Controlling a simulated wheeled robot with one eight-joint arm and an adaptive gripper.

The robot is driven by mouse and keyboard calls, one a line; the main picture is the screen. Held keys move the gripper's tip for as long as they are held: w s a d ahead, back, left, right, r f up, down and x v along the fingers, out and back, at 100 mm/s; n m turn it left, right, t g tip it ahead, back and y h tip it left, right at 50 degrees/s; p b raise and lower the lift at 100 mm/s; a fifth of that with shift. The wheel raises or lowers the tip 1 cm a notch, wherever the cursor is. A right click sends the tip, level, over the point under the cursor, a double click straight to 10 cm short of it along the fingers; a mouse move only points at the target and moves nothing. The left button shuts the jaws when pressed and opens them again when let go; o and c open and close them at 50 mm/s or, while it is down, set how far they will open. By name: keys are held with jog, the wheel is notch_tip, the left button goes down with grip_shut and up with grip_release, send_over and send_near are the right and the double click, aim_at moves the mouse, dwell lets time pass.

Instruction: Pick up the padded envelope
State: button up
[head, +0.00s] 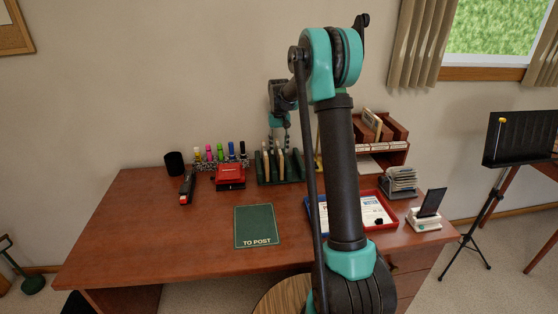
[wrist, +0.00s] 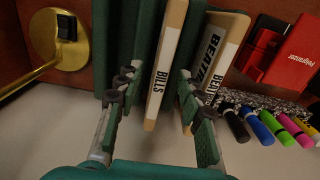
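Two cream, flat, envelope-like pieces stand in a dark green slotted rack (head: 281,181). In the wrist view one piece (wrist: 165,65) is labelled BILLS. The other piece (wrist: 218,55) carries a partly covered label starting BEAT. I cannot tell whether either is the padded envelope. My gripper (wrist: 157,82) is open, with its fingers on either side of the BILLS piece; contact is not clear. In the head view my gripper (head: 283,142) is over the rack, partly behind my arm. A green mat (head: 256,226) marked TO POST lies bare on the desk.
A red box (head: 230,176), markers (head: 221,153), a black stapler (head: 187,188) and a black cup (head: 175,162) stand left of the rack. A brass base (wrist: 70,45) is beside it. A wooden organizer (head: 397,157) and paper tray (head: 385,222) are to the right.

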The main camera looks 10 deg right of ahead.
notch_tip(320, 180, down, 2)
grip_shut()
dwell(0.4)
jog(key=shift+r, duration=0.15)
